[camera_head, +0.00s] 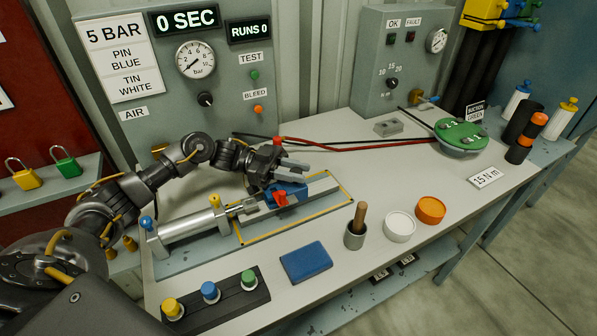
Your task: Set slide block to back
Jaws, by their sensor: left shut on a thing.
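The slide block (293,189) is blue with red parts, and it sits on a grey rail (321,187) inside a yellow outline on the bench. A silver cylinder (193,226) lies in line with the rail on its left, its rod end close to the block. My left gripper (284,177) reaches in from the left and is shut at the block, with its grey fingers over the top of it. The fingers and wrist hide part of the block, so the exact contact is hard to see. My right gripper is not in view.
A wooden-handled tool in a cup (355,238), a white dish (399,226), an orange dish (430,210) and a blue pad (306,262) stand in front. Red and black hoses run behind to a green disc (461,133). Coloured buttons (210,292) line the front left.

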